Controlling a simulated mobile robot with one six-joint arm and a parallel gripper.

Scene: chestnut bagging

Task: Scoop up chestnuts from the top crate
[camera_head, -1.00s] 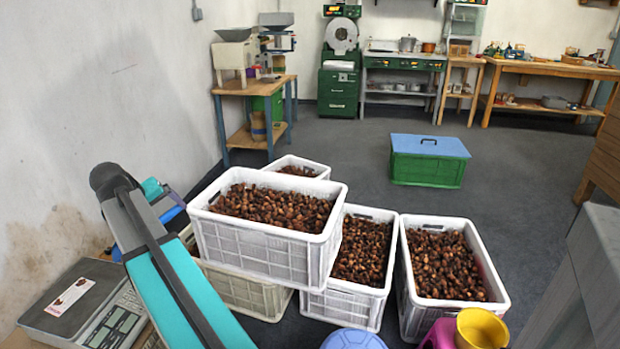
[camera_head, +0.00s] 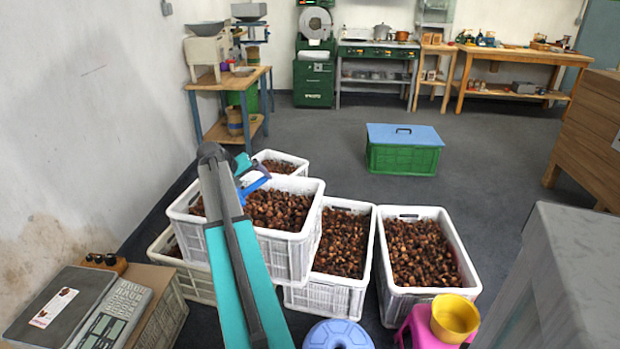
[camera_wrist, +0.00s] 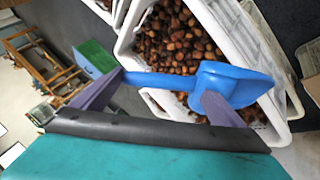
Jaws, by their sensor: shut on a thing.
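The top crate (camera_head: 296,254) is white plastic, full of brown chestnuts (camera_head: 278,209), and is stacked on other crates left of centre. My gripper (camera_head: 247,176) is over its left part, and my arm hides some of its chestnuts. The gripper is shut on the handle of a blue scoop (camera_head: 257,184). In the wrist view the scoop (camera_wrist: 237,84) extends right from between the grey-purple fingers, with its head over a white crate of chestnuts (camera_wrist: 172,42). I see no chestnuts on the scoop.
Another chestnut crate (camera_head: 330,297) stands beside the stack, and one more (camera_head: 432,300) further right. A yellow bowl (camera_head: 455,317) sits on a pink stool (camera_head: 422,330); a blue round stool (camera_head: 337,335) is near. A scale (camera_head: 80,310) is left. Floor beyond is clear around a blue-lidded green crate (camera_head: 403,155).

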